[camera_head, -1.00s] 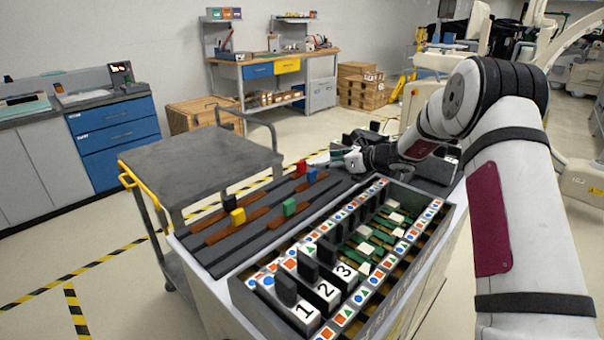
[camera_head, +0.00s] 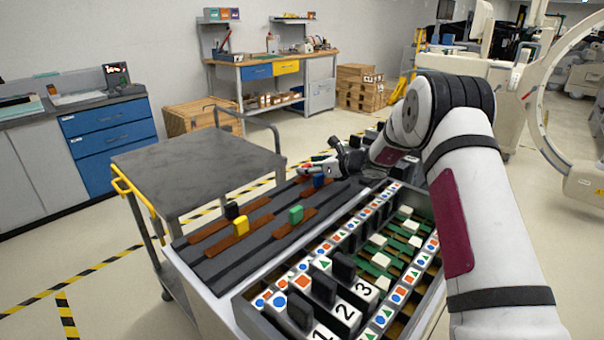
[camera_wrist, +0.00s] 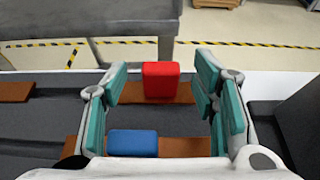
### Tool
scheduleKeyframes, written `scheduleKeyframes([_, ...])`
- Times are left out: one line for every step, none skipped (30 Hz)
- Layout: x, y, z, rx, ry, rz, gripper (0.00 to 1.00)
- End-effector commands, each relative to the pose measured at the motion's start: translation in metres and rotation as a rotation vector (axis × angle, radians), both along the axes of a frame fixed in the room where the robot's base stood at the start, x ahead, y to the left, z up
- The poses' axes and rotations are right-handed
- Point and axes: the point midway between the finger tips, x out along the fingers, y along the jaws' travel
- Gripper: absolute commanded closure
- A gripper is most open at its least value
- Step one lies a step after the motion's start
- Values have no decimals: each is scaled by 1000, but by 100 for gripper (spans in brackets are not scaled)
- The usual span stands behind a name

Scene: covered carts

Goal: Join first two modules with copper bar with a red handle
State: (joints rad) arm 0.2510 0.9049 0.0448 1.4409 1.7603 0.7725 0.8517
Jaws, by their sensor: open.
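My gripper (camera_head: 322,166) is open over the far end of the dark rack on the cart. In the wrist view its teal-padded fingers (camera_wrist: 162,82) stand apart on either side of the red handle (camera_wrist: 161,79), seemingly without touching it. The red handle stands on a copper bar (camera_wrist: 186,93) lying in the rack; in the head view my gripper largely hides it. The first module (camera_head: 320,332), marked 1, and the second module (camera_head: 346,313), marked 2, sit side by side in the near end of the tray, each with an upright black block.
A blue handle (camera_wrist: 132,143) lies close to my gripper. Yellow (camera_head: 240,224), black (camera_head: 232,210) and green (camera_head: 296,213) handles stand on other bars. Module 3 (camera_head: 366,290) is beside module 2. A grey cart (camera_head: 195,160) stands behind the rack.

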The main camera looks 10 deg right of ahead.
Motion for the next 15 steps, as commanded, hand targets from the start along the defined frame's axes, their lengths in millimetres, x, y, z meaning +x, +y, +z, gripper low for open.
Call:
scheduleKeyframes([2,2,-5,0,1,-1,47])
scheduleKeyframes([4,3,-7,0,1,-2,47])
scheduleKeyframes([5,4,-8,0,1,-4,47])
scheduleKeyframes([5,5,-9,-1,1,-5,47])
scheduleKeyframes([6,5,-9,0,0,-6,47])
scheduleKeyframes([6,5,-9,-1,0,-7,47])
scheduleKeyframes([6,5,-9,-1,0,-7,47])
scheduleKeyframes([6,5,-9,-1,0,-7,47])
scheduleKeyframes([6,5,-9,-1,0,-7,47])
scheduleKeyframes([6,5,-9,-1,0,-7,47])
scheduleKeyframes([6,5,-9,-1,0,-7,47])
scheduleKeyframes([6,5,-9,-1,0,-7,51])
scheduleKeyframes([6,5,-9,-1,0,-7,58])
scheduleKeyframes([6,5,-9,0,0,-6,65])
scheduleKeyframes([6,5,-9,0,0,-6,74])
